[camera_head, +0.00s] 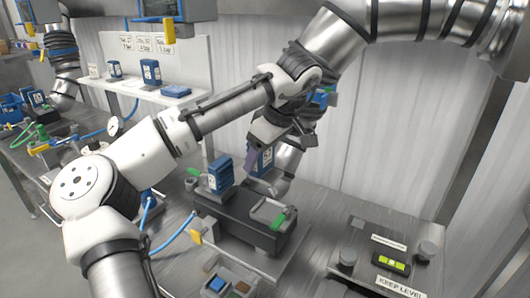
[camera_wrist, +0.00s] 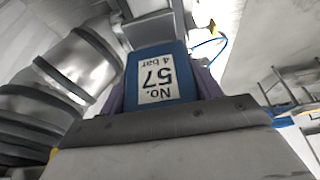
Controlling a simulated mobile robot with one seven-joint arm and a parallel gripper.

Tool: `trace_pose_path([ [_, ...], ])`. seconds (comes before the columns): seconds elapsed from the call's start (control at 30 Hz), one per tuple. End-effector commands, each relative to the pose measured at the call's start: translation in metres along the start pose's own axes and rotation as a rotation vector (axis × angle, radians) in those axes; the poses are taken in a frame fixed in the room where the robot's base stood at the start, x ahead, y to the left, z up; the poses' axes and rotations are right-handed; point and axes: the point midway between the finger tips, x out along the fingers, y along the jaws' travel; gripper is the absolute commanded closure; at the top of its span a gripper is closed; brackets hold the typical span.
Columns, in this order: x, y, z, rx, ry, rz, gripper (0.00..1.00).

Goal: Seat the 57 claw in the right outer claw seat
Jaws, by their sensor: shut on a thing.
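The blue 57 claw (camera_wrist: 132,82) fills the middle of the wrist view, its white "No. 57, 4 bar" label upside down. My gripper (camera_wrist: 160,92) is shut on it, with purple fingers at both sides. In the head view the claw (camera_head: 266,160) is held above a dark block (camera_head: 235,222), apart from it. Another blue claw (camera_head: 220,175) stands upright at the block's left end. At the block's right end is a seat with a metal frame (camera_head: 266,211) and a green lever (camera_head: 283,218).
A yellow valve (camera_head: 196,237) with a blue hose sits at the block's front left. A button box (camera_head: 228,282) is in front. At right is a metal plate with a level vial (camera_head: 391,262) and a "KEEP LEVEL" label. A white rack (camera_head: 150,80) with blue claws stands at back left.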

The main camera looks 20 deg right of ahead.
Motion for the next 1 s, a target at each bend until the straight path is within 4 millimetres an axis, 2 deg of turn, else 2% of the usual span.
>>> trace_pose_path([
  [0.1,0.003,0.002,0.009,-0.027,0.001,-0.010,0.77],
  [0.37,0.015,0.002,0.015,-0.034,0.000,-0.012,0.77],
  [1.0,0.075,0.002,0.040,-0.033,-0.002,-0.012,0.77],
])
